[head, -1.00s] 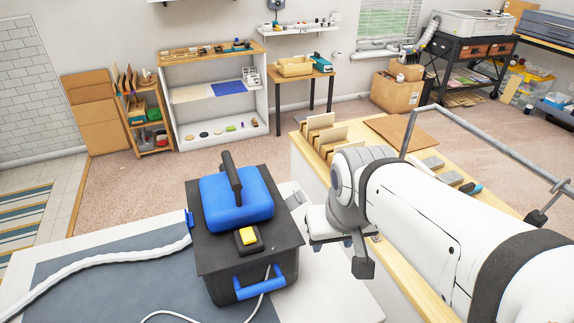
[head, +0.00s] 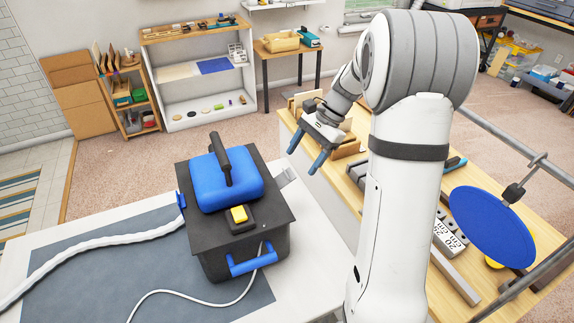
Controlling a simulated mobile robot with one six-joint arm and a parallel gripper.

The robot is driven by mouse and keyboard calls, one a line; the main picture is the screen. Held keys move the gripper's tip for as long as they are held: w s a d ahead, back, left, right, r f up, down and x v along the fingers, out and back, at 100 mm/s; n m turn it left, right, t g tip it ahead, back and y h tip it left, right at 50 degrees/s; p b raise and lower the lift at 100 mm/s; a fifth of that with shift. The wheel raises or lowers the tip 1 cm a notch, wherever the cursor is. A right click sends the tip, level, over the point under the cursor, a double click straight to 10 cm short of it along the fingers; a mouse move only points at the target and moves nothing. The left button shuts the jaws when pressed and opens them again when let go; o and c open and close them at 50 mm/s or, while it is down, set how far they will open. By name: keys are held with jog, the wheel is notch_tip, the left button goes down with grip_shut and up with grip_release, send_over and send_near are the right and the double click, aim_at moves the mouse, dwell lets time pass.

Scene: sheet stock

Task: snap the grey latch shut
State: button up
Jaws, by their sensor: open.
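A black box (head: 260,215) with a raised blue top (head: 240,190) and a black handle (head: 221,158) stands on a table. A light grey flap, which looks like the grey latch (head: 288,177), sticks out from the box's right side near the far corner. A small blue part (head: 181,200) sits on the left side. My gripper (head: 305,158) is above and right of the flap, its two blue fingers spread and pointing down. It is empty and looks apart from the box.
A white hose (head: 80,247) and a thin white cable (head: 190,292) lie on the grey mat (head: 90,285). A wooden bench (head: 465,200) with several items stands right, beside a grey rail (head: 505,145) and a blue disc (head: 492,226).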

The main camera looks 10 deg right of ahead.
aim_at(290, 174)
jog(key=w+d+f+m+y, duration=0.3)
jog(key=w+f+m, duration=0.1)
jog(key=w+f, duration=0.15)
jog(key=p+x, duration=0.2)
jog(key=x, duration=0.5)
jog(key=shift+w+a+f, duration=0.1)
jog(key=shift+a+f, duration=0.05)
jog(key=shift+f, duration=0.2)
jog(key=shift+c, duration=0.5)
jog(key=c, duration=0.9)
jog(key=shift+a+r+h, duration=0.1)
jog(key=shift+h, duration=0.2)
